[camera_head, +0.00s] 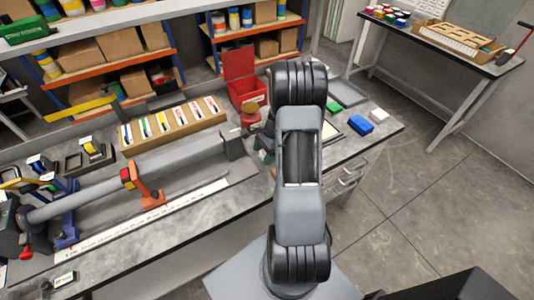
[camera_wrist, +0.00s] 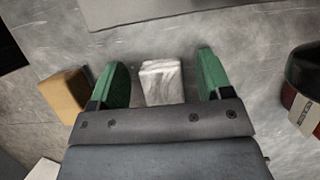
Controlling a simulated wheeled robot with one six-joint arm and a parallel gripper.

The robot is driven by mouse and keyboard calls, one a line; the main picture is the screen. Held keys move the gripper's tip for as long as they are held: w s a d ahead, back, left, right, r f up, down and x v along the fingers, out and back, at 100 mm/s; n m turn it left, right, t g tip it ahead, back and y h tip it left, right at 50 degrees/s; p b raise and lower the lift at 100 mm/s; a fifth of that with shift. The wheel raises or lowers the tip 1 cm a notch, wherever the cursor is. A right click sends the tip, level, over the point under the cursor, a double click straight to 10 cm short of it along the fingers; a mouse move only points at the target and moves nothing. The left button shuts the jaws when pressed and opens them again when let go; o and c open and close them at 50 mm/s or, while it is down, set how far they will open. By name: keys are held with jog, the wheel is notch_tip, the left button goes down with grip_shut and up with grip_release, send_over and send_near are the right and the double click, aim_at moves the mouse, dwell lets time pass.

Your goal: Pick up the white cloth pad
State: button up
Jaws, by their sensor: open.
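The white cloth pad (camera_wrist: 161,82) is a small, pale, folded-looking block lying on a grey surface in the wrist view. My gripper (camera_wrist: 162,65) is open, with one green finger to the left of the pad and one to the right. There is a visible gap between the pad and each finger. The near end of the pad meets the dark edge of my gripper body in the picture, so that end may be hidden. In the head view my arm covers the area around my gripper, and I cannot make out the pad there.
In the wrist view, a brown block (camera_wrist: 64,94) lies left of the fingers and a dark-and-red round object (camera_wrist: 303,88) stands at right. In the head view, blue (camera_head: 360,124) and white (camera_head: 378,115) blocks sit near the bench's right edge; a red bin (camera_head: 243,78) stands behind.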

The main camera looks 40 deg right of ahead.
aim_at(264, 153)
jog(key=shift+c, duration=0.3)
jog(key=c, duration=0.9)
jog(key=shift+c, duration=0.2)
notch_tip(264, 153, up, 10)
jog(key=b, duration=0.1)
jog(key=o, duration=0.4)
jog(key=c, duration=0.3)
jog(key=shift+s, duration=0.1)
